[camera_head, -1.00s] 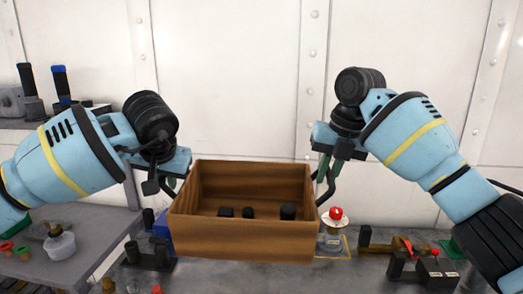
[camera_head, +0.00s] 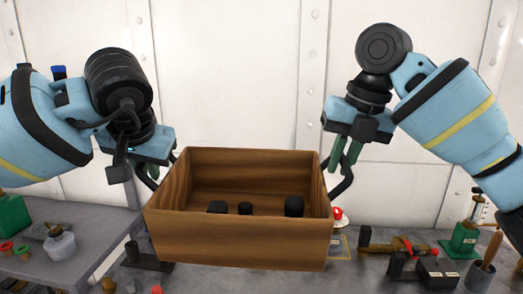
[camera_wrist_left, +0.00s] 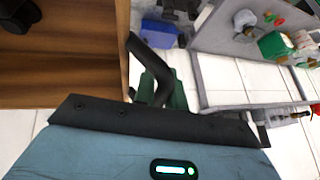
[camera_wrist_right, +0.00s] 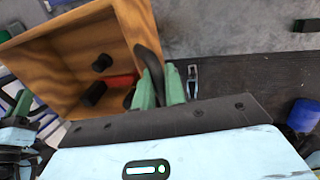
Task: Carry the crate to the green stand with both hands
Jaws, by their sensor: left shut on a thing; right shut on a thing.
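The crate (camera_head: 240,240) is a brown open wooden box, held up near level in the middle of the head view. Several small black items lie inside; the right wrist view also shows a red one (camera_wrist_right: 122,80). My left gripper (camera_head: 160,168) is shut on the black handle at the crate's left side; its green finger and the handle show in the left wrist view (camera_wrist_left: 158,85). My right gripper (camera_head: 347,158) is shut on the right handle (camera_head: 345,186). I cannot make out a green stand for certain.
A grey bench with small fixtures lies below and behind the crate, including a red-topped item (camera_head: 337,213) partly hidden by it. A grey side table (camera_head: 90,225) at left holds a clear jar (camera_head: 60,243) and a green box (camera_head: 13,215). A green-based tool (camera_head: 465,238) stands at right.

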